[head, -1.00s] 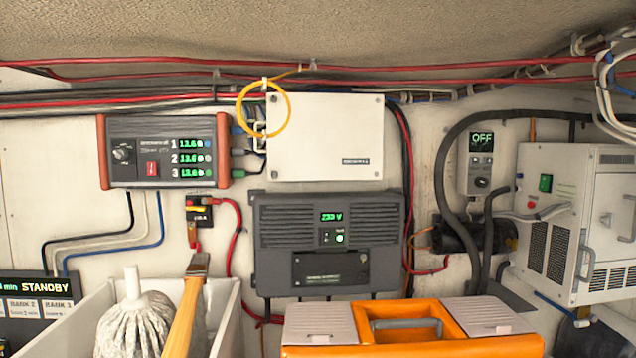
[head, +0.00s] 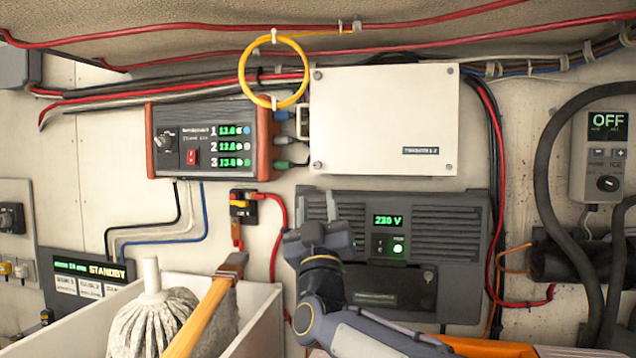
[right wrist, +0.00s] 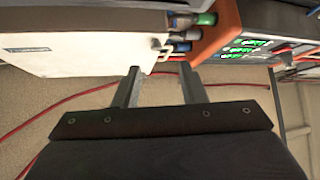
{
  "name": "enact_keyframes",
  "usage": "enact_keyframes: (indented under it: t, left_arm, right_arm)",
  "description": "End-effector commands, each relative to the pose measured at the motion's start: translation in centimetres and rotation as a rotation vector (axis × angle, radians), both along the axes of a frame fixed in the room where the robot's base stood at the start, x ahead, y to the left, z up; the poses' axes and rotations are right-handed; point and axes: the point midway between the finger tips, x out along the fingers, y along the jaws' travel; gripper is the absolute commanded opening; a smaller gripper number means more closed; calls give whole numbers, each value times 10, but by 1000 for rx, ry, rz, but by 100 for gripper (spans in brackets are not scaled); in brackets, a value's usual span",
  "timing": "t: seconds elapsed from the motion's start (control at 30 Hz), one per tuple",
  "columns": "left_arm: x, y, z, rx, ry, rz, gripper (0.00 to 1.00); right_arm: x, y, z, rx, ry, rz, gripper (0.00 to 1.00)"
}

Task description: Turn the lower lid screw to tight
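The white box (head: 384,115) on the wall has a lid with small screws at its corners; a lower left screw (head: 318,165) shows. The dark 230 V unit (head: 460,225) below it has a front panel with a round screw (head: 428,275) at its right. I cannot tell from the label which is the lower lid screw. My right gripper (head: 326,215) is raised in front of the dark unit's left part, below the white box, and hides some of that panel. In the right wrist view its two fingers (right wrist: 158,80) stand apart with nothing between them. My left gripper is not in view.
A white bin (head: 262,310) with a mop (head: 150,325) and a wooden handle (head: 195,325) stands at the lower left. An orange case (head: 490,347) lies at the bottom. Cables and a yellow loop (head: 274,68) hang around the white box. A thick black hose (head: 548,190) is at right.

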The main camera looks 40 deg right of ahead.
Motion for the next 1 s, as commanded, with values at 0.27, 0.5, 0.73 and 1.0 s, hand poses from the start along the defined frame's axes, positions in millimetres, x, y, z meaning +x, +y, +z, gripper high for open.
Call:
enact_keyframes:
  t: [0.27, 0.5, 0.73, 1.0]
  left_arm:
    - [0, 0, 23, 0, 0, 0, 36]
    - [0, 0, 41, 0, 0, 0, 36]
    - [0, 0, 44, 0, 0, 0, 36]
    - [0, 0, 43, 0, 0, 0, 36]
  right_arm:
    - [17, -20, 30, 1, -22, -22, 38]
    - [37, -34, 52, -2, -21, -20, 38]
    - [42, -38, 56, -4, -19, -21, 38]
    - [42, -38, 56, -4, -20, -21, 26]
